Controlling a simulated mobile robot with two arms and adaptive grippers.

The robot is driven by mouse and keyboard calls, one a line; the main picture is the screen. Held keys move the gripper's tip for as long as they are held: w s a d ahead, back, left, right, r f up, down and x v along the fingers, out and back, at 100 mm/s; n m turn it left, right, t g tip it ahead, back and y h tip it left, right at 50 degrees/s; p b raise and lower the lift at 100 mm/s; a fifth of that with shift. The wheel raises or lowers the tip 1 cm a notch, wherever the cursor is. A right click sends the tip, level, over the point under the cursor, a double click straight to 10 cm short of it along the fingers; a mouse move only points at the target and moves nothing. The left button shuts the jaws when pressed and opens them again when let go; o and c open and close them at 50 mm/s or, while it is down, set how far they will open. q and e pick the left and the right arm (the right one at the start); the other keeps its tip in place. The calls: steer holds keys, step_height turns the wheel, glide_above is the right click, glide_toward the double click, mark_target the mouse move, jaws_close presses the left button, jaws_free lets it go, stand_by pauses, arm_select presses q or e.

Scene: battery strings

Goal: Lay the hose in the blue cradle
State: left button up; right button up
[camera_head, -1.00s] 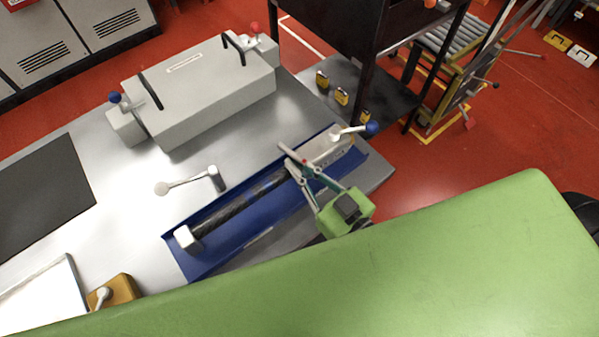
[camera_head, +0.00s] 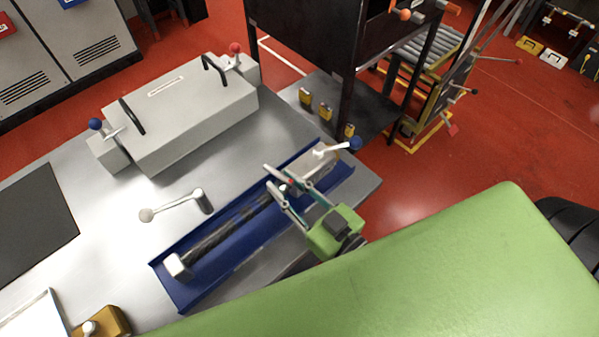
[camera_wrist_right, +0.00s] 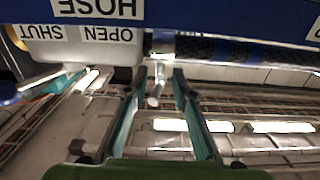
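The blue cradle (camera_head: 207,276) is a long trough on the metal table in the head view. The dark braided hose (camera_head: 222,233) lies along inside it, with a pale fitting (camera_head: 177,266) at its left end. My right gripper (camera_head: 270,177) is over the cradle's right part, its green-grey fingers apart. In the right wrist view, the fingers (camera_wrist_right: 154,78) are apart with no hose between them. The hose (camera_wrist_right: 230,51) runs beyond them beside the cradle's wall (camera_wrist_right: 235,17), lettered HOSE. The fingers hide part of the hose's right end in the head view. My left gripper is not in view.
A pale block marked OPEN and SHUT (camera_wrist_right: 85,47) stands at the cradle's right end, with a blue-knobbed lever (camera_head: 355,143). A grey lidded case (camera_head: 185,110) sits behind. A loose-looking lever handle (camera_head: 175,206) is left of the cradle. A dark rack (camera_head: 300,45) stands beyond the table.

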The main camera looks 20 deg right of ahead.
steer(key=b+v, duration=0.1)
steer(key=v, duration=1.1)
steer(key=shift+b, duration=0.35)
